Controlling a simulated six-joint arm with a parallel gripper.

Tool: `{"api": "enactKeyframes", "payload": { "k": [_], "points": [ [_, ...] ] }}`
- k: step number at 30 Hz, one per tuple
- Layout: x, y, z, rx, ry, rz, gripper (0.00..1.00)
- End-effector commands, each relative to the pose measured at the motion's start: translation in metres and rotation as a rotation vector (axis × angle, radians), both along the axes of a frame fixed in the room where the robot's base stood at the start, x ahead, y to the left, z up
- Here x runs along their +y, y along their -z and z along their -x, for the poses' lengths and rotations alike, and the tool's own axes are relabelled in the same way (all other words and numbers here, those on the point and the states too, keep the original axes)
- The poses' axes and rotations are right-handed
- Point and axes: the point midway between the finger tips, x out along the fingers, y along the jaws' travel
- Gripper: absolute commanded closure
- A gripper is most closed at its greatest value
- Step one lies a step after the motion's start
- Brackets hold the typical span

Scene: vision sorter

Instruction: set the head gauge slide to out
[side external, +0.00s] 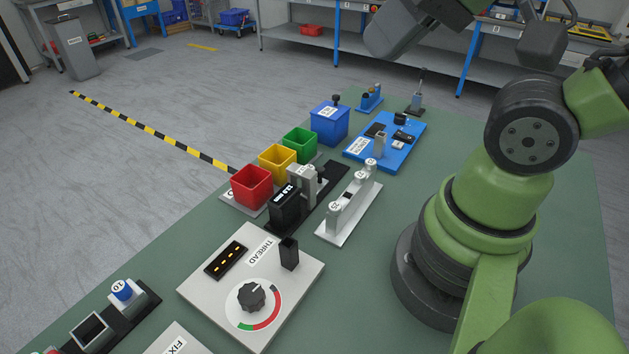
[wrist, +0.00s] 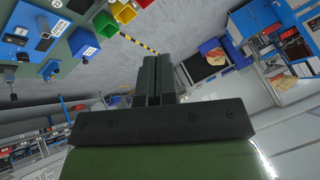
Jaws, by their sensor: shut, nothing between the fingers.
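What looks like the head gauge (side external: 287,207) is a black block with a small lit display, on a dark rail (side external: 333,174) in the middle of the green bench in the side external view. A grey block (side external: 302,181) with a dark knob stands beside it on the rail; I cannot tell its slide setting. My gripper (wrist: 158,60) shows in the wrist view with its two dark fingers together and nothing between them. It is raised well away from the gauge and touches nothing. In the side external view my fingertips cannot be made out.
Red (side external: 252,186), yellow (side external: 277,161), green (side external: 300,144) and blue (side external: 330,121) bins line the bench's far side. A white stand (side external: 347,205) with upright posts is right of the rail. A THREAD panel (side external: 213,287) with a dial stands in front. Air above the bench is mostly clear.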

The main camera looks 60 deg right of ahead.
Motion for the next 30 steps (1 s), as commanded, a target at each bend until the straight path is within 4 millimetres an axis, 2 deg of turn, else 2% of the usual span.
{"api": "enactKeyframes", "payload": {
  "k": [2,6,9,13,17,20,24,30],
  "points": [
    [0.0,0.0,0.0,0.0,0.0,0.0,1.0],
    [-0.001,0.001,-0.003,0.014,0.016,-0.004,0.7],
    [-0.006,0.004,-0.015,0.065,0.071,-0.017,0.52],
    [-0.019,0.017,-0.044,0.182,0.211,-0.046,0.52],
    [-0.036,0.041,-0.077,0.307,0.381,-0.077,0.52],
    [-0.051,0.066,-0.098,0.399,0.509,-0.097,0.52],
    [-0.072,0.11,-0.121,0.516,0.683,-0.117,0.52],
    [-0.093,0.162,-0.133,0.628,0.86,-0.133,0.52]
  ]
}}
